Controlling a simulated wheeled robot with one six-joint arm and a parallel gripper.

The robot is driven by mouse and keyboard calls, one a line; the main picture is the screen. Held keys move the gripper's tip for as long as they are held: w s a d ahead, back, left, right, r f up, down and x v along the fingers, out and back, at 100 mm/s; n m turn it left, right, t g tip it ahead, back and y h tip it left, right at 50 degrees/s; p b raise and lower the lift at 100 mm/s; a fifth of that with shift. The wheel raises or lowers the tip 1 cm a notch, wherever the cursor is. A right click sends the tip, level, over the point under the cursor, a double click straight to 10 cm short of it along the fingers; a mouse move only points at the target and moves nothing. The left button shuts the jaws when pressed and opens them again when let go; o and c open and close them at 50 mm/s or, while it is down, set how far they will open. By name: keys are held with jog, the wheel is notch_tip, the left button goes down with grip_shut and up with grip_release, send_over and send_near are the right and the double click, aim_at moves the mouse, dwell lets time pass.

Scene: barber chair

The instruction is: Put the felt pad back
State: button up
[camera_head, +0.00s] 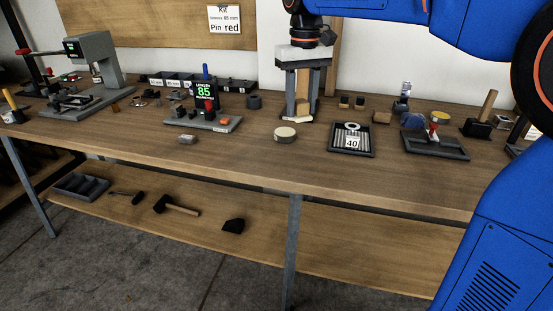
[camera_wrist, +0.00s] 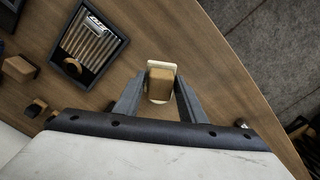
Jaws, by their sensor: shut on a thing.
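My gripper (camera_head: 300,108) points down over the back middle of the bench. Its fingers are shut on the felt pad, whose tan block (camera_wrist: 161,84) sits between them in the wrist view. A cream base (camera_wrist: 159,65) shows around the block, and this pale edge also shows under the fingertips in the head view (camera_head: 298,119). The pad is at or just above the wooden bench top; I cannot tell if it touches. Its place of rest is not clear from these views.
A dark tray (camera_head: 370,152) marked 40 lies right of the gripper, with small tan blocks (camera_head: 382,117) behind it. Left is a fixture with a display reading 85 (camera_head: 204,91). Bare bench lies along the front.

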jog(key=s+a+n, duration=0.2)
jog(key=s+a, duration=0.3)
jog(key=a, duration=0.2)
jog(key=shift+w+f, duration=0.15)
jog(key=shift+f, duration=4.8)
jog(key=o, duration=1.1)
jog(key=shift+f, duration=0.1)
jog(key=shift+o, duration=0.2)
notch_tip(320, 180, up, 12)
